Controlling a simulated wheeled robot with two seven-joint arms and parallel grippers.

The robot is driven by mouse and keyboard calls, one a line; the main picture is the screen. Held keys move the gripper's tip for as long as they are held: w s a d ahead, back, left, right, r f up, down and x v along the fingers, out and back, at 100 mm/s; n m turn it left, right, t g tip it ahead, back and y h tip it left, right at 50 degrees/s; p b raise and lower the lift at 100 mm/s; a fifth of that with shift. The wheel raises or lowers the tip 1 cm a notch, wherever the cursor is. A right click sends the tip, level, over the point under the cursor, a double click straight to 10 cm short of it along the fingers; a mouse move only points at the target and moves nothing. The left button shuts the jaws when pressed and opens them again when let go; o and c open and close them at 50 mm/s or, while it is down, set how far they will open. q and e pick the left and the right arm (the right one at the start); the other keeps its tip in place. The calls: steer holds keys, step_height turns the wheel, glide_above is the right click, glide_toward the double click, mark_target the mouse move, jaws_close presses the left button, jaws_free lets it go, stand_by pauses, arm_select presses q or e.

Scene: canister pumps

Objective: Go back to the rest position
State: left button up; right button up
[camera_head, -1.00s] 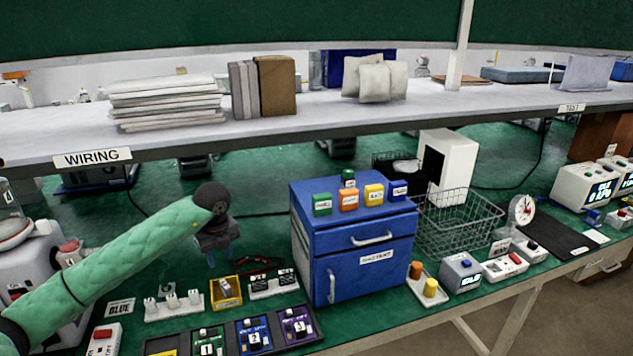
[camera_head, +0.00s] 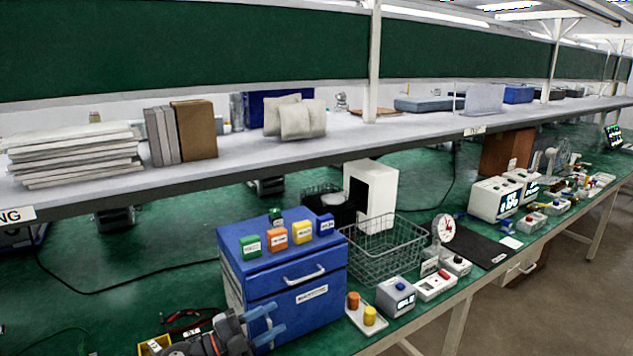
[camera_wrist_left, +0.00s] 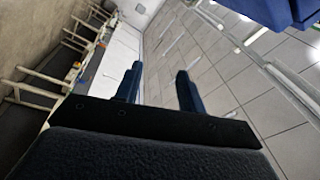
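My left gripper (camera_head: 273,322) shows at the bottom of the head view, in front of the lower left part of the blue drawer cabinet (camera_head: 290,290). Its two blue fingers are apart with nothing between them. In the left wrist view the open fingers (camera_wrist_left: 158,82) point out over a grey tiled floor (camera_wrist_left: 215,65). Whether the gripper touches the cabinet cannot be told. My right gripper is in neither view.
Green, orange, yellow and blue blocks (camera_head: 303,232) stand on the cabinet. A wire basket (camera_head: 385,262) and a tray with orange and yellow knobs (camera_head: 372,333) are right of it. A shelf (camera_head: 250,148) with paper stacks runs above. The floor at right is clear.

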arm_select(q)
steer(key=s+a+f+n+t+y, duration=0.35)
steer(key=a+f+n+y, duration=0.35)
steer(key=n+y, duration=0.35)
steer(key=s+a+f+n+t+y, duration=0.2)
steer(key=s+a+f+n+y, duration=0.2)
steer(key=a+f+n+y, duration=0.6)
steer(key=s+d+f+n+g+h, duration=0.1)
steer(key=s+d+f+g, duration=0.2)
steer(key=s, duration=0.4)
steer(key=s+d+f+n+g+h, duration=0.1)
steer(key=s+f+g, duration=0.2)
steer(key=s+g, duration=0.35)
steer(key=s+d+f+n+g+h, duration=0.1)
steer(key=s+d+f+g, duration=0.15)
steer(key=s, duration=0.55)
steer(key=s+d+f+g, duration=0.1)
steer(key=d+f, duration=0.1)
steer(key=f, duration=0.9)
steer(key=s+d+f+h, duration=0.1)
steer(key=s+d+f, duration=0.1)
steer(key=f, duration=1)
steer(key=shift+d+f+g, duration=0.2)
steer(key=shift+d+g, duration=0.15)
steer(key=shift+d, duration=0.05)
